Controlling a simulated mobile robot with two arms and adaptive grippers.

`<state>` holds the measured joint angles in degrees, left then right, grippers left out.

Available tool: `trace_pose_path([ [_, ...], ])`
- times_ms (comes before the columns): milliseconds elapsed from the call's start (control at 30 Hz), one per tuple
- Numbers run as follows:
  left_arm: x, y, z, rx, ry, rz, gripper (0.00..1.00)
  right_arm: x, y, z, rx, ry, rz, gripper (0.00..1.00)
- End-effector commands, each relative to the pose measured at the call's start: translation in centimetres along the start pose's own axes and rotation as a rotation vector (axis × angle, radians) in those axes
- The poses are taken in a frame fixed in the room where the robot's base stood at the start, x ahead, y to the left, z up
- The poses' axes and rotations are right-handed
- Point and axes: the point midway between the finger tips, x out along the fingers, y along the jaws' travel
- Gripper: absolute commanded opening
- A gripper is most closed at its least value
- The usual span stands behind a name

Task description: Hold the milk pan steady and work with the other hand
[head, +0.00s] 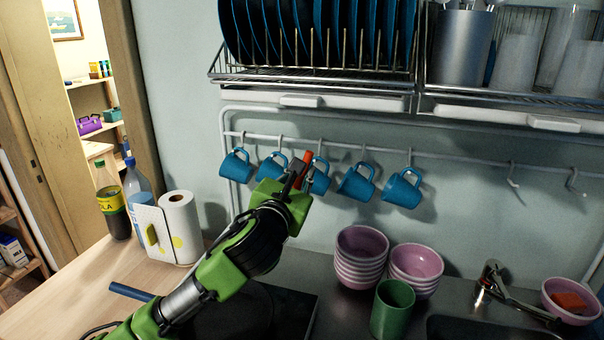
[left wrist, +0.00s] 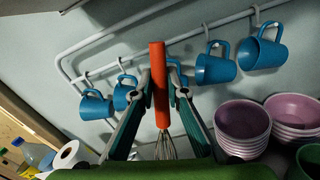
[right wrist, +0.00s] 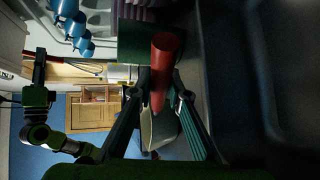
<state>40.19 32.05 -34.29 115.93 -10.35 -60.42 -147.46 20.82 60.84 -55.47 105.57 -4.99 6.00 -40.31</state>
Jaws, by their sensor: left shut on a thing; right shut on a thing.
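My left gripper (head: 301,178) is shut on the orange handle of a whisk (left wrist: 158,85), raised in front of the hanging mugs. In the left wrist view the whisk's wires point down, partly hidden behind the gripper (left wrist: 158,100). My right gripper (right wrist: 160,92) is shut on a red handle (right wrist: 164,62), seen only in the right wrist view. A pale body with a dark edge (right wrist: 160,130) shows beyond the fingers; it may be the milk pan, but its shape is mostly hidden. The right arm is outside the head view.
Blue mugs (head: 356,182) hang from a rail below the dish rack (head: 300,82). Pink bowls (head: 361,250) and a green cup (head: 392,308) stand beside the sink (head: 480,328). A blue handle (head: 131,291) lies at the hob's left. Bottles and a paper roll (head: 180,225) stand farther left.

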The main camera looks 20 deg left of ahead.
Motion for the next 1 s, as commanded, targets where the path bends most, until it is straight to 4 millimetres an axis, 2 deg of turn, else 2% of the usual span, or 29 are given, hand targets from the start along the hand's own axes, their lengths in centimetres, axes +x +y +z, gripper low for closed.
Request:
trace_pose_path([
  [400,0.0,0.0,0.0,-0.001,0.000,-0.001,0.00,0.0,0.0,0.0,0.000,0.000,-0.001,0.00],
  [533,-0.4,-1.4,-0.1,-0.028,0.011,-0.026,0.00,0.0,0.0,0.0,0.000,0.000,-0.001,0.00],
  [667,-1.8,-5.3,-0.5,-0.105,0.047,-0.094,0.00,0.0,-0.1,0.0,0.000,0.000,-0.001,0.00],
  [800,-4.3,-10.7,-1.0,-0.214,0.107,-0.193,0.00,0.0,-0.1,0.0,0.000,0.000,-0.001,0.00],
  [1000,-8.0,-16.6,-1.3,-0.330,0.192,-0.308,0.00,0.0,-0.1,0.0,0.000,0.000,-0.001,0.00],
])
